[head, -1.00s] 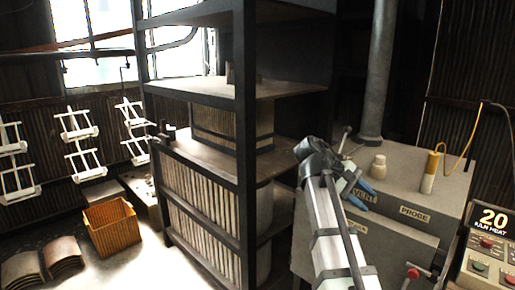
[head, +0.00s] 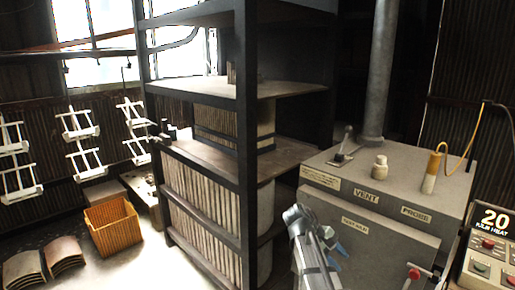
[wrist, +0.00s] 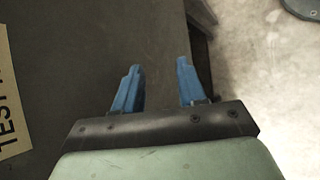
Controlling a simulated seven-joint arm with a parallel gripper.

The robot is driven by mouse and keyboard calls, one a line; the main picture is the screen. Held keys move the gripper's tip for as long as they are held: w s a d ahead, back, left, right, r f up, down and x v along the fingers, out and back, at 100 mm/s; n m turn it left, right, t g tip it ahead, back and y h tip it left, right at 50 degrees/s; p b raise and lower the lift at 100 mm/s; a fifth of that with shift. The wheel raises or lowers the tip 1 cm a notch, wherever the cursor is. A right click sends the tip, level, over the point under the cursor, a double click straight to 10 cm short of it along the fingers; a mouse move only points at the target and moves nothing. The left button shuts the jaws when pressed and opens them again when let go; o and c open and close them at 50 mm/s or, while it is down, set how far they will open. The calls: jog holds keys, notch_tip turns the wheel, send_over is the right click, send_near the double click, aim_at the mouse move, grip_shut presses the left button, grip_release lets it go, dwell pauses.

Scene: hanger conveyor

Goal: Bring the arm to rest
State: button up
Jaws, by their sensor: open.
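My gripper (head: 338,245) is low in front of the grey machine (head: 345,220), at the lower middle of the head view. In the wrist view the two blue fingers of my gripper (wrist: 155,88) stand apart with nothing between them. Beyond the fingers, the wrist view shows a dark surface, part of a pale label at the left edge and bright floor at the right. In the head view my arm hides part of the machine's front.
The machine's top carries a lever (head: 345,146), a pale knob (head: 380,166) and a yellow probe (head: 431,172). A dark shelf rack (head: 245,140) stands to the left. An orange crate (head: 113,226) and curved panels (head: 65,256) are on the floor. White hangers (head: 78,124) hang at left.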

jog(key=s+a+f+m+g+y, duration=0.1)
jog(key=s+f, duration=0.4)
jog(key=f, duration=0.6)
jog(key=s+a+f+y, duration=0.15)
jog(key=s+f, duration=0.35)
jog(key=f, duration=0.5)
jog(key=s+f+m+g+y, duration=0.15)
jog(key=s+f, duration=0.35)
jog(key=f, duration=0.6)
jog(key=s+a+f+m+g+y, duration=0.1)
jog(key=s+a+f, duration=0.1)
jog(key=s+f, duration=0.3)
jog(key=s+a+f+m+y, duration=0.2)
jog(key=s+f, duration=0.4)
jog(key=s, duration=0.6)
jog(key=s+a+f+m+g+y, duration=0.1)
jog(key=s+f, duration=0.4)
jog(key=s, duration=0.3)
jog(key=shift+s+a+f+m+g+y, duration=0.3)
jog(key=shift+a+m+g, duration=0.05)
jog(key=shift+a, duration=0.05)
